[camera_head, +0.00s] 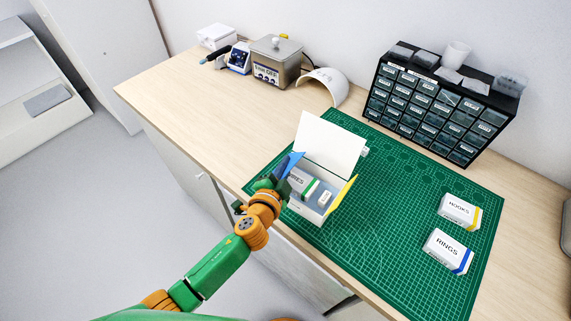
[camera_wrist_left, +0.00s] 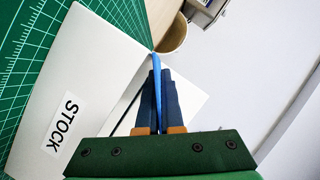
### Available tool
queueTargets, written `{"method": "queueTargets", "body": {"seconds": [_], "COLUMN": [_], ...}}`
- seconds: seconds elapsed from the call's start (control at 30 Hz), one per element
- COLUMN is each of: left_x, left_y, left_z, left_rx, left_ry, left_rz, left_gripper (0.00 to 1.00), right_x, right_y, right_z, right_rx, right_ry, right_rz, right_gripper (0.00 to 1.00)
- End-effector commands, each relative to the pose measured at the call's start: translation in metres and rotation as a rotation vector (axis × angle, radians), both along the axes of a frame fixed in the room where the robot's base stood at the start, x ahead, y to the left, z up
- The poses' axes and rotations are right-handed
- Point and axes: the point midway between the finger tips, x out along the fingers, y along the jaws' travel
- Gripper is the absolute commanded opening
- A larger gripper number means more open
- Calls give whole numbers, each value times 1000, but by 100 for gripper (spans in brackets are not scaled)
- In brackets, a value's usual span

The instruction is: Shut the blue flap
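The open white box (camera_head: 306,211) sits at the mat's front edge, its white lid (camera_head: 331,143) raised. Its blue flap (camera_head: 289,163) stands up at the left end, and its yellow flap (camera_head: 341,194) tilts outward at the right end. My left gripper (camera_head: 272,180) is at the blue flap. In the left wrist view, the fingers (camera_wrist_left: 158,75) are closed on the blue flap (camera_wrist_left: 155,60), seen edge-on as a thin strip between them. The box's side there carries a STOCK label (camera_wrist_left: 66,124). My right gripper is out of view.
Inside the box are a green-striped carton (camera_head: 303,183) and a small white piece (camera_head: 325,198). HOOKS (camera_head: 458,209) and RINGS (camera_head: 445,251) cartons lie on the green mat (camera_head: 400,200) at right. A drawer cabinet (camera_head: 437,106) stands behind. The mat's middle is clear.

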Motion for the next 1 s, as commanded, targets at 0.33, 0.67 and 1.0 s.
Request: {"method": "queueTargets", "body": {"seconds": [0.33,0.67,1.0], "left_x": [0,0,0], "left_y": [0,0,-1], "left_z": [0,0,-5], "left_rx": [0,0,23], "left_ry": [0,0,-17], "left_rz": [0,0,-1], "left_gripper": [0,0,0], "right_x": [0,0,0], "right_y": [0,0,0], "right_z": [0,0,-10], "right_rx": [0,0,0], "right_ry": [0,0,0], "right_rz": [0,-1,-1], "right_gripper": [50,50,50]}}
